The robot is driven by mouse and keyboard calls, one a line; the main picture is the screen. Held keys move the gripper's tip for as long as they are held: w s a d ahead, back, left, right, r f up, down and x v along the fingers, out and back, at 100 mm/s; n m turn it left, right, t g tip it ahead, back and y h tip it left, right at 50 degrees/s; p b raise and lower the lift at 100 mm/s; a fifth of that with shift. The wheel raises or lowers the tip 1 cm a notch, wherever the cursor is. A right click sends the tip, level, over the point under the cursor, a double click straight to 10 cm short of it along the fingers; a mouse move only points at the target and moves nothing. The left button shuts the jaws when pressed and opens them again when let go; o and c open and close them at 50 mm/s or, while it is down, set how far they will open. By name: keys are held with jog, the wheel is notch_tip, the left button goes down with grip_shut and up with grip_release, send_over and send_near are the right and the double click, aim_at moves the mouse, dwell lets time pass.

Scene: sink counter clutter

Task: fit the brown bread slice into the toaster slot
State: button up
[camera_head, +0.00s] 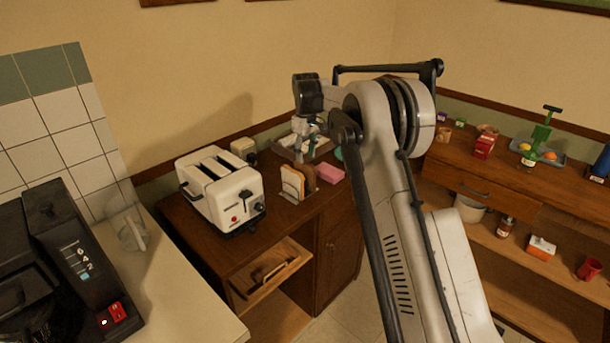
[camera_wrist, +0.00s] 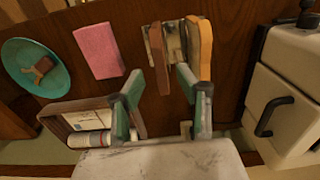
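The brown bread slice (camera_head: 309,178) stands upright in a small metal rack (camera_head: 287,194) on the wooden counter; it also shows in the wrist view (camera_wrist: 159,60). A paler slice (camera_head: 292,181) with an orange-tan crust stands beside it, at right in the wrist view (camera_wrist: 204,50). The white toaster (camera_head: 240,197) stands left of the rack, its two top slots visible and looking empty; part of it shows in the wrist view (camera_wrist: 290,92). My gripper (camera_wrist: 159,74) is open and empty, green fingers spread on either side of the brown slice's picture position. Their height above it is unclear.
A pink block (camera_head: 330,173) lies right of the rack. A tray with items (camera_wrist: 55,108) and a teal plate (camera_wrist: 18,62) are near the gripper. A coffee machine (camera_head: 70,250) and clear glass (camera_head: 132,235) stand on the left counter.

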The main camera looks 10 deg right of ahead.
aim_at(305, 162)
jog(key=shift+w+a+f+p, duration=0.15)
jog(key=shift+f+p, duration=0.15)
jog(key=shift+f, duration=1.65)
jog(key=shift+c, duration=0.5)
grip_shut()
